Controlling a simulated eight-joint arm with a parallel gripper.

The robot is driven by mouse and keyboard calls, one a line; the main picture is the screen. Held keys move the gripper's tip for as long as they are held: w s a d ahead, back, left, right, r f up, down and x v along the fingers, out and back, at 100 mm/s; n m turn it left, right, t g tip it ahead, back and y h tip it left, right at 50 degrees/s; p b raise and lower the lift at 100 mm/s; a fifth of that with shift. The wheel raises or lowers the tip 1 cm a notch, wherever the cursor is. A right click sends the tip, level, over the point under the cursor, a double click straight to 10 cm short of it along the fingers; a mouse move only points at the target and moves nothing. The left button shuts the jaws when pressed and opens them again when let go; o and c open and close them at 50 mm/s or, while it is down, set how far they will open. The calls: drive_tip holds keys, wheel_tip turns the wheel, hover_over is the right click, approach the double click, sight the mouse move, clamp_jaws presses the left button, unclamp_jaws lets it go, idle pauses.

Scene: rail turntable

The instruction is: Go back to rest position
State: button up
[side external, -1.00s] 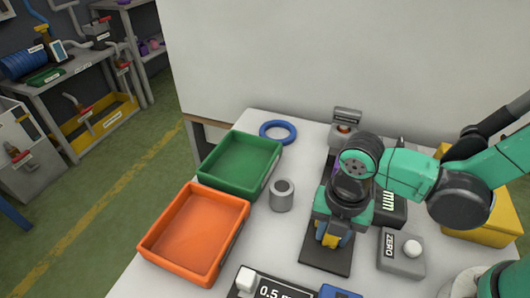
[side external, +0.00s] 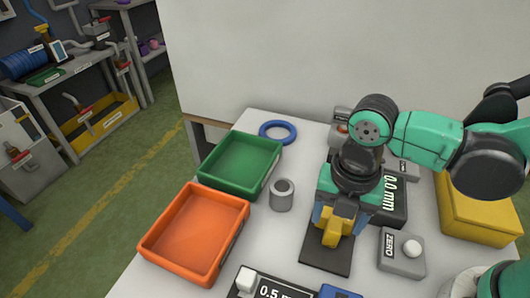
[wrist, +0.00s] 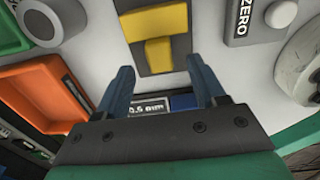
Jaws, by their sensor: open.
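My gripper (side external: 338,218) is open and empty, with two blue fingers below a teal body. It is above the dark plate (side external: 325,260) on the white table. A yellow T-shaped part (side external: 335,234) sits on this plate. In the wrist view, the yellow part (wrist: 160,52) lies beyond and between the open fingers (wrist: 160,75), apart from both. My arm hides part of the device behind the plate, with its 0.0 mm display (side external: 390,198).
A green tray (side external: 208,180), an orange tray (side external: 150,245), a grey cylinder (side external: 282,196) and a blue ring (side external: 291,130) stand to the left. A ZERO button box (side external: 398,262) and a yellow bin (side external: 480,228) are on the right. A 0.5 mm box (side external: 270,290) is in front.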

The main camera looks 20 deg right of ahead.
drive_tip(key=shift+r, duration=0.5)
drive_tip(key=shift+w+d+r+m, duration=0.15)
drive_tip(key=shift+d+m, duration=0.1)
drive_tip(key=shift+m, duration=0.15)
drive_tip(key=w+d+r+m+t, duration=0.2)
drive_tip(key=d+m, duration=0.4)
drive_tip(key=m, duration=0.7)
drive_tip(key=w+d+r+m+t, duration=0.2)
drive_tip(key=d+r+m+t, duration=0.2)
drive_tip(key=m, duration=0.9)
drive_tip(key=d+t, duration=0.1)
drive_tip(key=d, duration=0.1)
drive_tip(key=shift+w+d+r, duration=0.25)
drive_tip(key=shift+d, duration=0.1)
